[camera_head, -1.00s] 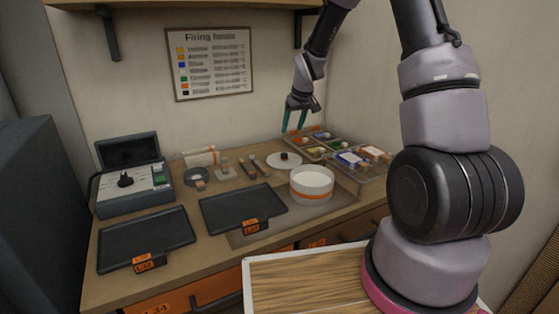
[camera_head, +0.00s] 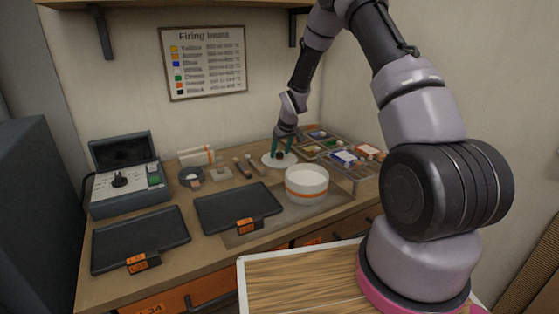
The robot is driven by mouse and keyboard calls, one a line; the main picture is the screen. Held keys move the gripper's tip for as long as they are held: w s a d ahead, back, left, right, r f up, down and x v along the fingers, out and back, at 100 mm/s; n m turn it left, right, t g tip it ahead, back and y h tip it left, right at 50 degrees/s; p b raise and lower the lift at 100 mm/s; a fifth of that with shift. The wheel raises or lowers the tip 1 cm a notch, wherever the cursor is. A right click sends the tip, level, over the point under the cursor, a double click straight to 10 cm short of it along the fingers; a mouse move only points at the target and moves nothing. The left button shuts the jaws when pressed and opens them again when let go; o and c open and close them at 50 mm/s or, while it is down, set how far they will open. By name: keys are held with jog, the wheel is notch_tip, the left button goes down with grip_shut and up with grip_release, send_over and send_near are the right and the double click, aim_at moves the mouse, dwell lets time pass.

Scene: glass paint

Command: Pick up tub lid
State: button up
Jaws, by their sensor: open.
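The tub lid (camera_head: 268,161) is a white disc with a dark knob, lying flat on the workbench behind the white tub. My gripper (camera_head: 279,155) points down over the lid, with its green fingertips at either side of the knob. It is open; whether the fingers touch the knob is too small to tell. The white tub (camera_head: 307,184) with an orange band stands uncovered in front of the lid, to its right.
A divided tray of coloured paints (camera_head: 318,146) and a clear bin with packets (camera_head: 346,158) are right of the lid. Brushes or tools (camera_head: 243,166) lie to its left. Two dark trays (camera_head: 238,208) and a control box (camera_head: 124,182) occupy the left and front.

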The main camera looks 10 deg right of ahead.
jog(key=shift+f, duration=0.15)
grip_shut()
